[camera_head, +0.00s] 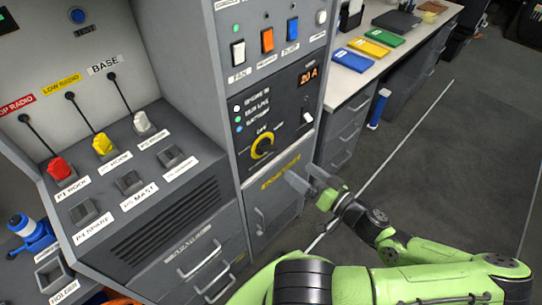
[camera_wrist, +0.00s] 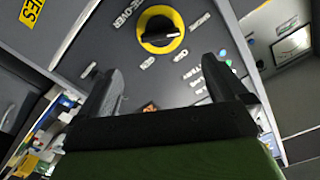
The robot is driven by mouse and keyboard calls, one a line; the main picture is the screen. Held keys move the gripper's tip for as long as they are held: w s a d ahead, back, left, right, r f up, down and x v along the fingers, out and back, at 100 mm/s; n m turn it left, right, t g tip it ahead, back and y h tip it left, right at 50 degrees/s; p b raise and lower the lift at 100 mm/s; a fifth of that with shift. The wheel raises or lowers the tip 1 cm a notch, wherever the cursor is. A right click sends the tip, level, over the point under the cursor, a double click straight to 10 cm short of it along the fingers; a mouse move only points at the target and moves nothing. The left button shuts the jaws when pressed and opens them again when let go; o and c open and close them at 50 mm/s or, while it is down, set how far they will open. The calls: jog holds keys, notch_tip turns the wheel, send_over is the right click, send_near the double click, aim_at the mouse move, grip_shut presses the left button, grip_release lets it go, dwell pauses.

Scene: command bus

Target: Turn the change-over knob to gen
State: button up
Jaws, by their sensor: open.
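The change-over knob (camera_head: 262,146) is on the grey panel, a yellow ring with a dark bar across it. In the wrist view the knob (camera_wrist: 160,32) is at the top centre, with its black bar lying roughly level and small labels around it. I cannot surely read which label the bar points to. My gripper (camera_head: 307,178) is in front of the panel, below and right of the knob in the head view. In the wrist view my gripper (camera_wrist: 160,66) is open and empty, its fingers apart and clear of the knob.
A lit 20 A display (camera_head: 308,76) and indicator lights are near the knob. Coloured switches (camera_head: 267,40) are above. A yellow label plate (camera_head: 281,171) and drawers are below. A sloped console with levers (camera_head: 103,145) stands at left. The floor at right is clear.

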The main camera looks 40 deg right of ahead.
aim_at(271, 151)
jog(key=w, duration=1.1)
jog(key=shift+w+a+b, duration=0.25)
jog(key=shift+w+b, duration=0.15)
jog(key=shift+c, duration=0.2)
jog(key=c, duration=1)
